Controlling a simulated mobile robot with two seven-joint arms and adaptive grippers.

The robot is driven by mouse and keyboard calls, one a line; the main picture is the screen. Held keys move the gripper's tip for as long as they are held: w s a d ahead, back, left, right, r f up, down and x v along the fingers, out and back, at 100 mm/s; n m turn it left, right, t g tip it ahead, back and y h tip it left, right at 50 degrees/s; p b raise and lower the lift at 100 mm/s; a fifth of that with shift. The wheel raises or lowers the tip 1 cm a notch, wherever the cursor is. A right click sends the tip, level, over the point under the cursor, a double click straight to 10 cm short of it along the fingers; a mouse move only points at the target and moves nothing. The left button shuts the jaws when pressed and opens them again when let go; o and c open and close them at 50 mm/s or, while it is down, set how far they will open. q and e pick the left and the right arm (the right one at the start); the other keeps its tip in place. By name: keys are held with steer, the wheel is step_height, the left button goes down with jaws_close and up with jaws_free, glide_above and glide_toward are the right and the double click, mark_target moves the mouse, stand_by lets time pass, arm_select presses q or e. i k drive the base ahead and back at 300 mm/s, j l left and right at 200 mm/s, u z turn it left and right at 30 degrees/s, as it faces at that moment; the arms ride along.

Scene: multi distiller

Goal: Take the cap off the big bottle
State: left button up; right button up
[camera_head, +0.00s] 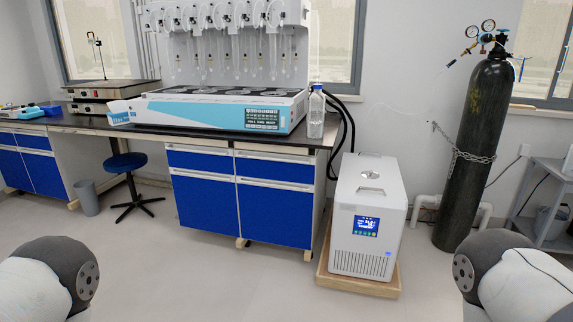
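A big clear bottle (316,113) stands upright at the right end of the dark bench top, beside the distiller. A small blue cap (317,87) sits on its neck. Parts of my two arms show at the lower left and lower right corners, far from the bottle. Neither of my grippers is in the picture, so what they hold is hidden.
The bench (283,141) has blue drawers below. The multi distiller (220,110) fills the bench left of the bottle. A white chiller (368,215) on a wooden base and a dark gas cylinder (480,150) stand right. A blue stool (126,163) stands left. The front floor is clear.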

mark_target(317, 101)
steer(key=i+z, duration=0.4)
steer(key=i+j+z, duration=0.25)
steer(key=z, duration=0.15)
steer(key=i+j+z, duration=0.75)
